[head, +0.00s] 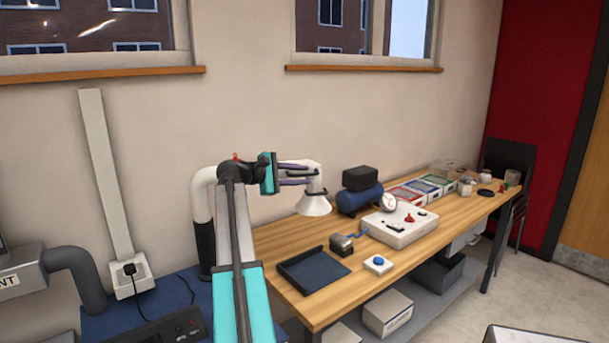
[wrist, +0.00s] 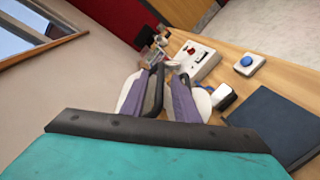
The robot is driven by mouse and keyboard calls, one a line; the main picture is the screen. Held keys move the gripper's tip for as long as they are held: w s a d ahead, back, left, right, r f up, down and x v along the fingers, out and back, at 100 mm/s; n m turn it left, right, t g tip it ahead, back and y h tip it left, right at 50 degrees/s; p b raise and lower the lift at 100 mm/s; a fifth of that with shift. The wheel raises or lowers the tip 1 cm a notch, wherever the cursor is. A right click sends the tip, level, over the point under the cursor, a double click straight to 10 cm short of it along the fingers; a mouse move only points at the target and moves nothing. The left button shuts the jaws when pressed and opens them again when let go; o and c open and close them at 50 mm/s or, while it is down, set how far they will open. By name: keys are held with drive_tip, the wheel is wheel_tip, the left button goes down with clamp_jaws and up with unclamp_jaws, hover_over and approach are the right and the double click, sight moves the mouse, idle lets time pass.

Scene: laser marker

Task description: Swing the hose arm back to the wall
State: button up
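The hose arm is a white tube (head: 203,200) rising from a dark sleeve at the left end of the bench. It bends right behind my arm and ends in a white cone hood (head: 313,205) over the bench's left part. My gripper (head: 300,175) has two purple fingers, spaced apart, with their dark tips at the white tube just above the hood. In the wrist view, white parts of the hose arm (wrist: 201,101) show beside the fingers (wrist: 168,78). The fingers and my arm hide much of the tube. Whether the fingers press on it is unclear.
The wooden bench (head: 285,238) holds a dark tray (head: 313,270), a blue button box (head: 378,264), a white control box (head: 400,227) and a blue compressor (head: 358,200). The beige wall (head: 245,110) stands behind. Open floor (head: 440,305) lies at the right front.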

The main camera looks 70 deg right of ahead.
drive_tip(key=shift+s+d+f, duration=0.15)
drive_tip(key=shift+s+d, duration=0.25)
drive_tip(key=shift+d, duration=0.15)
clamp_jaws()
